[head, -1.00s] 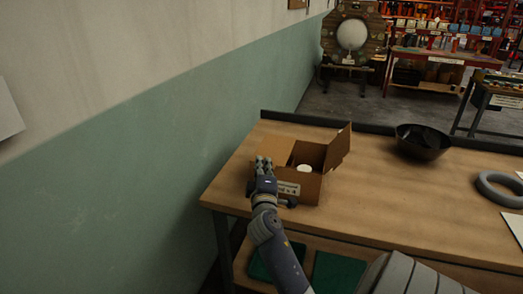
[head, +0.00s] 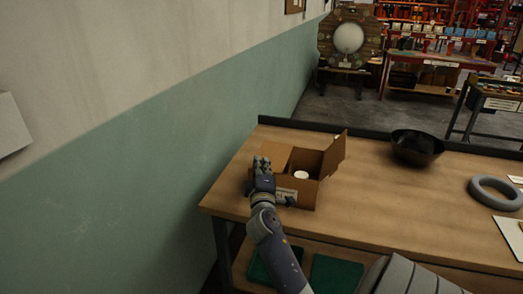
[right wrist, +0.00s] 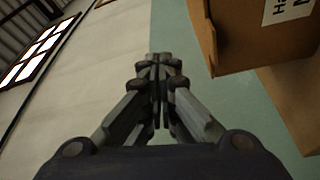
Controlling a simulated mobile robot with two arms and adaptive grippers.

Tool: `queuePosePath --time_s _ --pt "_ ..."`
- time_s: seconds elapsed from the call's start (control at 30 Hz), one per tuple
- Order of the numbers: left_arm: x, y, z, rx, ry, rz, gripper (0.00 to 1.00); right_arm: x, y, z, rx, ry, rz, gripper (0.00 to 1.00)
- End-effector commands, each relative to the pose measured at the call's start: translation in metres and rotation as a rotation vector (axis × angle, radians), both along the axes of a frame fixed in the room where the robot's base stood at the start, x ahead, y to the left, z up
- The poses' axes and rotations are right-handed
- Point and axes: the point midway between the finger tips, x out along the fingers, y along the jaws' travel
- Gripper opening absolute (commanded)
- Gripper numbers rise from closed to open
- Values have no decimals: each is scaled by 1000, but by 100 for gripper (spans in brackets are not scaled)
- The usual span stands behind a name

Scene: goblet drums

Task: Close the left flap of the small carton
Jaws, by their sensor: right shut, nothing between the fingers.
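The small brown carton (head: 306,192) stands on the wooden bench near its left end, with a white round object (head: 301,174) inside. Its right flap (head: 335,154) stands up and leans outward. A tan panel (head: 275,154) on the left of the opening looks like the left flap; its exact angle is unclear. My right gripper (head: 261,164) is shut and empty at the carton's left side, partly covering that side. I cannot tell whether it touches the panel. In the right wrist view the closed fingertips (right wrist: 160,62) are left of the carton (right wrist: 255,35). My left gripper is not visible.
A black bowl (head: 416,147) and a grey ring (head: 495,193) lie on the bench (head: 390,200) to the right. The bench between carton and bowl is clear. A green and white wall (head: 150,150) runs along the left. A dark ledge borders the bench's back.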

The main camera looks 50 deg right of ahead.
Motion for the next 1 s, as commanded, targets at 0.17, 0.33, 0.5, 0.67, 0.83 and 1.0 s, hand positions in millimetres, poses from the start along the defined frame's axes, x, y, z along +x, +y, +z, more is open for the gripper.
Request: queuePosePath --time_s 0.17,0.33,0.5,0.67,0.83,1.0 --pt "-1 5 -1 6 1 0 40 -6 20 -4 7 0 4 0" --pt "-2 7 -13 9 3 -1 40 -20 53 -16 5 1 2 0" --pt "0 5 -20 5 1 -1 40 -29 74 -22 3 0 3 0" --pt "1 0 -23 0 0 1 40 -33 83 -22 1 0 1 0" --pt "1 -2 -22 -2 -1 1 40 -34 84 -22 0 1 1 0" --pt "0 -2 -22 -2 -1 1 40 -27 88 -35 22 14 22 0"
